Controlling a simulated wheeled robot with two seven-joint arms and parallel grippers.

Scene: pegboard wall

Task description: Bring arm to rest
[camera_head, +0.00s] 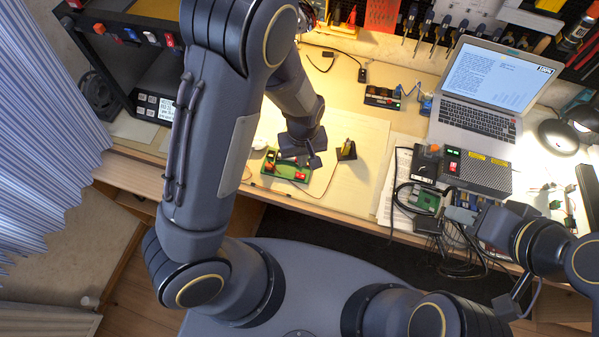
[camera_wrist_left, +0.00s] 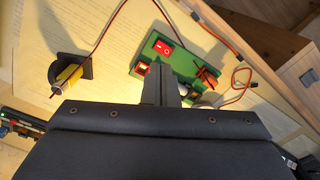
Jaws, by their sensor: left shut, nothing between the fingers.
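My left arm comes in from the left and reaches over the workbench in the head view. My left gripper (camera_head: 312,158) is shut and empty, low above the bench beside a green board (camera_head: 283,168) with a red switch. The left wrist view shows the shut fingers (camera_wrist_left: 162,88) in front of the green board (camera_wrist_left: 172,58); whether they touch it I cannot tell. My right gripper (camera_head: 462,214) is at the bench's front right, by black cables and a small green circuit board (camera_head: 426,200). Its fingers are too unclear to judge.
A small black stand with a yellow tool (camera_head: 346,150) stands right of the left gripper. A laptop (camera_head: 483,90), a black box (camera_head: 475,172) and a lamp (camera_head: 560,135) fill the right side. A black shelf (camera_head: 120,60) stands at left. Paper covers the bench middle.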

